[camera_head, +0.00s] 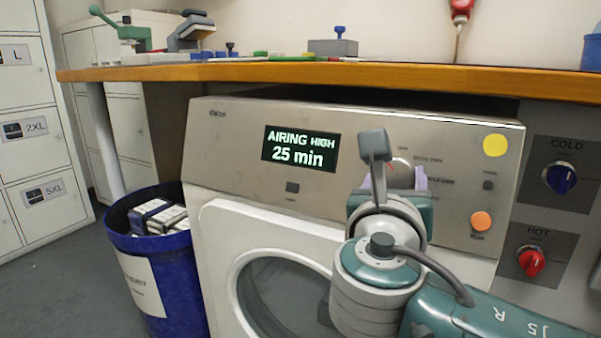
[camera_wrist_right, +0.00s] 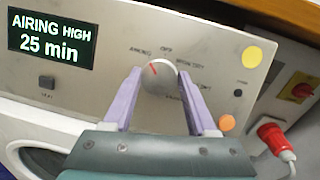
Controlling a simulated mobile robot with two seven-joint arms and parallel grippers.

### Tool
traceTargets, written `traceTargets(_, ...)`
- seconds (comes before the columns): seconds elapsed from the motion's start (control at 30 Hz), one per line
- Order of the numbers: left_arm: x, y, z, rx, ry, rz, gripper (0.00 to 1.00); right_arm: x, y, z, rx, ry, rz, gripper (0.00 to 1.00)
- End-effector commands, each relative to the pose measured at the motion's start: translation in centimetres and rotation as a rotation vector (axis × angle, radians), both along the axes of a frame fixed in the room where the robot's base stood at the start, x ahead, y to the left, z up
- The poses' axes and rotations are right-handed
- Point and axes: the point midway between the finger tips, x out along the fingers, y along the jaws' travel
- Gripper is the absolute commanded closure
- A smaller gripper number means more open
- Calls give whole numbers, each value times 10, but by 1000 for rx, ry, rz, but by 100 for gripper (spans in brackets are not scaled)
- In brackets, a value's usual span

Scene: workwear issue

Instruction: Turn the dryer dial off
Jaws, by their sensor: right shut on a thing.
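The dryer dial (camera_wrist_right: 158,78) is a round pale knob on the dryer's sloping grey panel (camera_head: 235,125). In the wrist view its red mark points up and left, toward the airing label, left of the off label at the top. The display (camera_head: 299,150) reads "AIRING HIGH 25 min". My right gripper (camera_wrist_right: 160,82) is shut on the dial, with one lavender finger on each side. In the head view my right wrist hides much of the dial. My left gripper is not in view.
A wooden worktop (camera_head: 330,72) runs above the dryer. A yellow disc (camera_head: 495,145) and an orange disc (camera_head: 481,221) sit on the panel's right. Blue (camera_head: 560,178) and red (camera_head: 531,262) valve knobs are further right. A blue bin (camera_head: 180,285) stands at left.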

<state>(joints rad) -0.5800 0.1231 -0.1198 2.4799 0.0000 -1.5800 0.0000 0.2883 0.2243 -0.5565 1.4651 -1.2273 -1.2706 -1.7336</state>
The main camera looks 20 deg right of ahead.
Motion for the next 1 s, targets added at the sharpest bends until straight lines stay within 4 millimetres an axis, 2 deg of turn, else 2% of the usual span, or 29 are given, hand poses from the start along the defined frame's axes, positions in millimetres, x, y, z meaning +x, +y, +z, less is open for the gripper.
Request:
traceTargets(0.7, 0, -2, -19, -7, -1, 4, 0, 2, 2, -2, 330, -387, -162, 98)
traceTargets(1.0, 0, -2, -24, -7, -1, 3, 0, 3, 3, -1, 427, -502, -209, 98)
